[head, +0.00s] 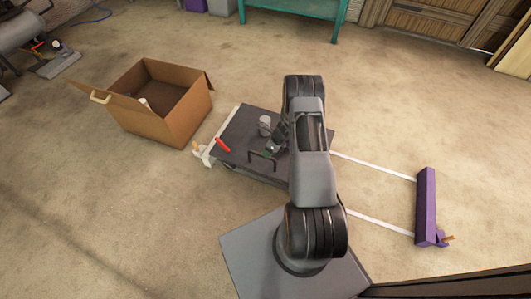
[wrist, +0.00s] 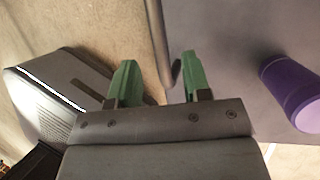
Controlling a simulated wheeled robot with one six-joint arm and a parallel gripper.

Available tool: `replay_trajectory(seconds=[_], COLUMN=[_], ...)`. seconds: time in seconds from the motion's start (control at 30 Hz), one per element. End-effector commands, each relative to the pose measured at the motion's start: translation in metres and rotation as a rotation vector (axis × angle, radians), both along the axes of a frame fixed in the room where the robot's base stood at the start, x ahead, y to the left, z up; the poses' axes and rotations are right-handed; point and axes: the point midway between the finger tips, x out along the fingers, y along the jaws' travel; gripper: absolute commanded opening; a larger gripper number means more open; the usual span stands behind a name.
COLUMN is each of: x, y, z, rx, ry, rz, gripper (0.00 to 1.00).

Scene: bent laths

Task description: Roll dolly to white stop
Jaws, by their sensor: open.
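The dolly (head: 238,130) is a flat dark grey platform at the left end of two white rails. The white stop (head: 203,154) is beside its left edge; I cannot tell whether they touch. A dark bar handle (head: 262,157) stands on the dolly's near side. My gripper (head: 268,152) is open over the dolly, close to the handle, its green fingertips (wrist: 158,80) apart. In the wrist view the grey handle (wrist: 157,30) runs down between the fingertips, with the dolly top (wrist: 225,40) to the right. My arm hides part of the dolly.
A purple stop (head: 426,205) crosses the far right rail ends. The dolly carries a grey cup (head: 264,125) and a red item (head: 222,145); a purple cylinder (wrist: 285,85) shows in the wrist view. An open cardboard box (head: 165,128) stands left. The floor between rails is clear.

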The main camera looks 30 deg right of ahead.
Motion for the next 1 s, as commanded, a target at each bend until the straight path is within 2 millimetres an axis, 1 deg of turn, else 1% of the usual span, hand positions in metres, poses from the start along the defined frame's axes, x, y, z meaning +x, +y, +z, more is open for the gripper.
replay_trajectory(seconds=[0.03,0.1,0.3,0.4,0.5,0.63,1.0], x=[-0.001,-0.004,-0.011,-0.013,-0.015,-0.017,-0.018], y=[-0.005,-0.010,-0.025,-0.031,-0.035,-0.038,-0.039], z=[0.016,0.029,0.063,0.075,0.084,0.091,0.093], rx=[-0.002,0.000,0.001,0.001,0.001,0.002,0.001], ry=[-0.002,-0.001,-0.001,-0.001,-0.001,0.001,0.001], rz=[-0.001,-0.001,0.000,0.000,0.000,0.000,0.001], gripper=[0.44,0.44,0.44,0.44,0.44,0.44,0.44])
